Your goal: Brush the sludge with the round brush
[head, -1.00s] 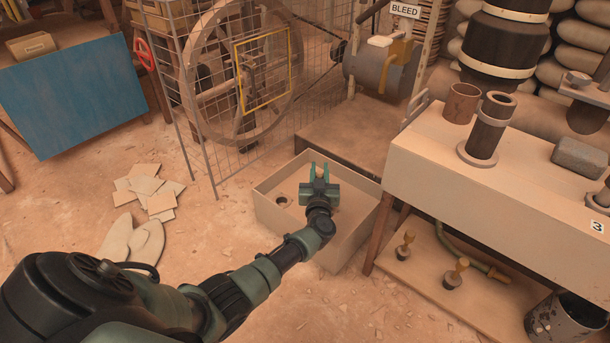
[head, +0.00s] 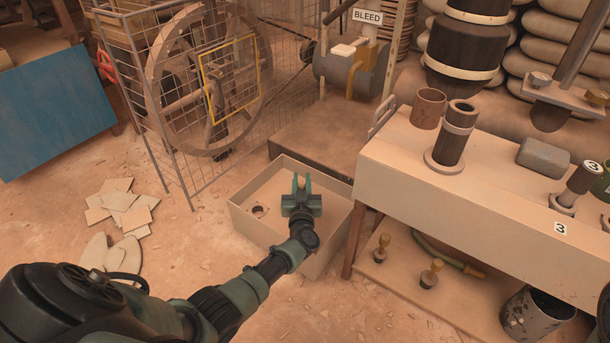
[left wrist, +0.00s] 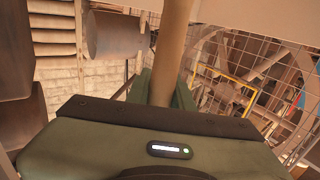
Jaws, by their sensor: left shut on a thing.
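My left gripper (head: 301,183) is over the open beige box (head: 328,250) on the floor. It is shut on a tan, rod-like handle (left wrist: 173,50), which runs up between its fingers in the left wrist view. I take this for the handle of the round brush; its head is hidden. A dark round spot (head: 259,211) shows on the box floor, left of the gripper. I cannot tell whether it is a drain hole or sludge. No sludge can be made out for sure. My right gripper is not in view.
A bench (head: 430,190) with pipe stubs stands right of the box. Below it, two wooden-knobbed tools (head: 381,248) stand on a low shelf beside a bucket (head: 535,318). A wire cage (head: 172,125) with a large wheel stands behind left. Open floor lies left.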

